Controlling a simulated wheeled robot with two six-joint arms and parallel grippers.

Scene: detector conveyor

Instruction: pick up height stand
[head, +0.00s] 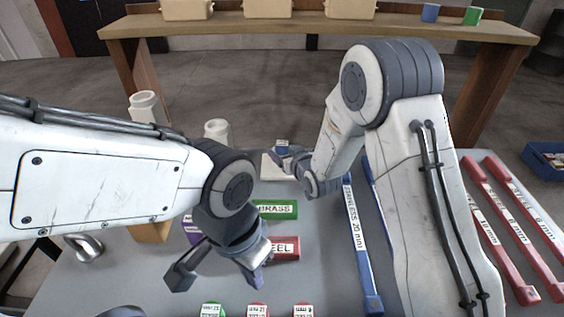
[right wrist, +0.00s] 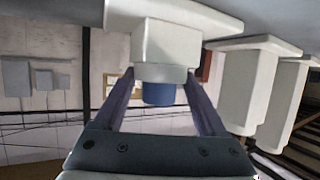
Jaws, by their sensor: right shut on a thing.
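The height stand is a short white block on a flat white base (head: 270,167), at the back middle of the grey table in the head view. A small blue part sits at its top. In the right wrist view the white block (right wrist: 160,42) and its blue cylinder (right wrist: 159,94) lie between the two fingers. My right gripper (head: 283,152) is shut on the stand and hides part of it; it also shows in the right wrist view (right wrist: 155,88). My left gripper (head: 217,279) is open and empty above the table's front left.
Two taller white stands (head: 146,107) (head: 216,130) are at the left back. Green BRASS (head: 277,209) and red STEEL (head: 285,247) labelled pieces lie mid-table. A blue labelled bar (head: 362,260) and red bars (head: 520,240) lie right. A blue bin (head: 545,160) is at the far right.

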